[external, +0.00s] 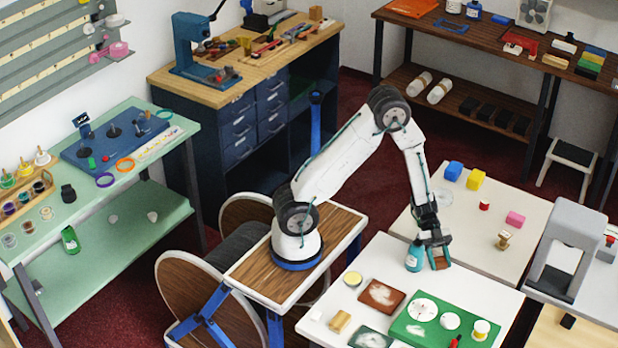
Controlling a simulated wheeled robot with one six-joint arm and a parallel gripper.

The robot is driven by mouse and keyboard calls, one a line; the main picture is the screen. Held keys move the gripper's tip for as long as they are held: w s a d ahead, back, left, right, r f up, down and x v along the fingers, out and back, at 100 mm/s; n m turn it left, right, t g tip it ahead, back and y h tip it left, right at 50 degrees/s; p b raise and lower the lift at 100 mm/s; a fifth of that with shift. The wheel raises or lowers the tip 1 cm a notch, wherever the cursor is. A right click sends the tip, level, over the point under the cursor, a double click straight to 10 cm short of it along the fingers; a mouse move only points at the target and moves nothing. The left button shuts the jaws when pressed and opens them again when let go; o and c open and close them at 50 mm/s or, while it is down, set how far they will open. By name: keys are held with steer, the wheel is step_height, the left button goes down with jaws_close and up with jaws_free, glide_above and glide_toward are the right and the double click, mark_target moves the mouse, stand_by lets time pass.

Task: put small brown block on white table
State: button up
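My gripper (438,261) points down near the back edge of the front white table (475,293). A small brown block (441,260) shows between its two dark fingers. The fingers flank the block, but I cannot tell whether they press on it or whether it touches the tabletop. A teal bottle with a white label (414,257) stands close to the left of the gripper. A second white table (478,240) lies just behind.
The front table holds a green board (408,331) with white round pieces, a brown tray (381,295), a yellow round tin (352,279) and a tan block (340,321). The front table's right-rear area is clear.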

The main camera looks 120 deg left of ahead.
steer(key=o, duration=0.4)
steer(key=shift+r, duration=0.15)
steer(key=v, duration=1.2)
